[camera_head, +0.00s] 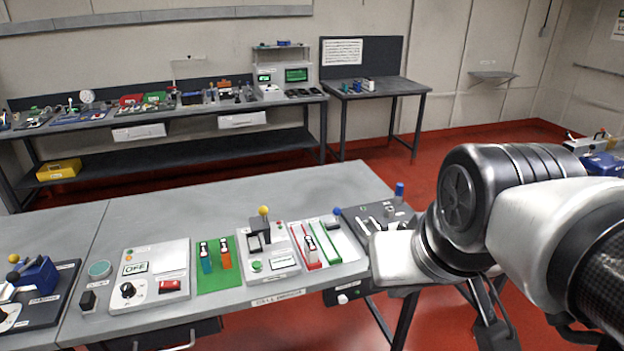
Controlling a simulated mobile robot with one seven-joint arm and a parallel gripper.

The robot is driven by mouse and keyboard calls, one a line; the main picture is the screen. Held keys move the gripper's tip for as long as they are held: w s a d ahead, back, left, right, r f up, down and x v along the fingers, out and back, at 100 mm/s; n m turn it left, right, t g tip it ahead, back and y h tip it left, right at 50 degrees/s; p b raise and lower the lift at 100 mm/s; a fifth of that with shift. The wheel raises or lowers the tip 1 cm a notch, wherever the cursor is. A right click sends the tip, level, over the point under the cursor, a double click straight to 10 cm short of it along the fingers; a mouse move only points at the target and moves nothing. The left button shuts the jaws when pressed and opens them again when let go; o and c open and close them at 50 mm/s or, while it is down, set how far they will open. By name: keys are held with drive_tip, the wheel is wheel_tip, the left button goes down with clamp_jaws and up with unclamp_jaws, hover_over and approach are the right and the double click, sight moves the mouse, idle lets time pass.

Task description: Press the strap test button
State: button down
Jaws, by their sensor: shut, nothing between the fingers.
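No readable label shows which control is the strap test button. My arm comes in from the right, and the pale block at its end, my gripper (393,258), is beside the bench's right front corner, to the right of and above that box. My gripper is shut and empty. Its fingertips are hidden or too unclear to make out, and I cannot tell whether it touches anything.
The near bench (340,190) carries an OFF panel (150,273), a green mat (218,281) with clamps, a yellow-knobbed lever unit (262,239), red and green strips and a dark panel (372,216). A back bench (160,115) holds instruments. Red floor is open between benches.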

sight(343, 300)
idle(0.9)
drive_tip(key=w+d+f+n+g+h+b, duration=0.2)
drive_tip(key=w+d+f+h+b, duration=0.15)
drive_tip(key=f, duration=0.55)
drive_tip(key=w+d+f+n+g+h+b, duration=0.1)
drive_tip(key=w+d+f+g+h+b, duration=0.2)
drive_tip(key=f, duration=0.6)
drive_tip(key=w+d+f+n+g+h+b, duration=0.1)
drive_tip(key=w+d+f+n+h+b, duration=0.3)
drive_tip(key=f, duration=0.6)
drive_tip(key=w+a+f+n+t+b, duration=0.3)
drive_tip(key=f+n+t, duration=0.4)
drive_tip(key=f, duration=0.3)
drive_tip(key=w+a+f+n+t+b, duration=0.3)
drive_tip(key=w+a+f+n+t, duration=0.2)
drive_tip(key=w+f+n+t, duration=0.3)
wheel_tip(343, 300, down, 3)
drive_tip(key=shift+w+f+n+t+y, duration=0.2)
drive_tip(key=shift+n+t+y, duration=0.15)
drive_tip(key=shift+t, duration=0.85)
drive_tip(key=shift+a, duration=0.1)
drive_tip(key=w+a+b, duration=0.2)
drive_tip(key=w+b, duration=0.1)
drive_tip(key=w, duration=0.5)
drive_tip(key=shift+w, duration=0.25)
